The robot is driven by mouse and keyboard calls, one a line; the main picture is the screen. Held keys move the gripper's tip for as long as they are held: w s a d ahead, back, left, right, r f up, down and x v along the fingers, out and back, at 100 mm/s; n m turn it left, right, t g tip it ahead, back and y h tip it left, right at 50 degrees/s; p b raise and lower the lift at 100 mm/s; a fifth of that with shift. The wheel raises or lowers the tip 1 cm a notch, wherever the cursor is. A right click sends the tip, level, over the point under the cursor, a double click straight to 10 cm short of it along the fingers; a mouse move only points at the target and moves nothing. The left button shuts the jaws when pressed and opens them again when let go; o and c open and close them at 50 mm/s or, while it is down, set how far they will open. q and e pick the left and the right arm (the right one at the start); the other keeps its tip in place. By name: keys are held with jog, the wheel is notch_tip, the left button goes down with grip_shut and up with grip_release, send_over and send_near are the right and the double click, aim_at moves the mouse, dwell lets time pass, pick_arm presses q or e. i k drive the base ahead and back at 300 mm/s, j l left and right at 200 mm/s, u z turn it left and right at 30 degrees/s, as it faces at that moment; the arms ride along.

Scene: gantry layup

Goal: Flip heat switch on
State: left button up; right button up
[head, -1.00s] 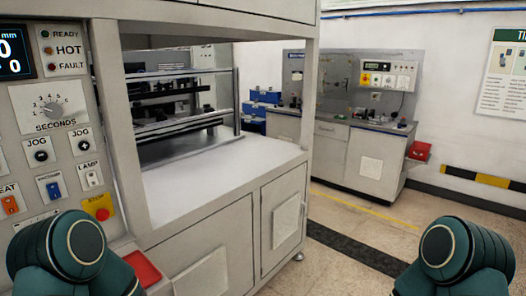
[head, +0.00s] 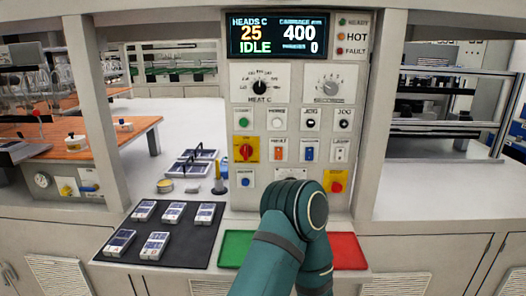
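The heat switch (head: 279,153) is a small orange rocker on a white plate under the label HEAT. It sits in the middle of the grey control panel (head: 262,190). I cannot tell its position at this size. Neither gripper is in view. A bent teal arm link of mine stands in front of the panel's lower part, below the heat switch, and hides some of the panel there.
A blue vacuum switch (head: 309,153) and a lamp switch (head: 340,152) are right of the heat switch. A red knob on yellow (head: 246,149) is left. A red stop button (head: 337,187) is low right. A dark mat (head: 187,244) with several devices lies front left.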

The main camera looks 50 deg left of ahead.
aim_at(278, 150)
jog(key=u, duration=1.4)
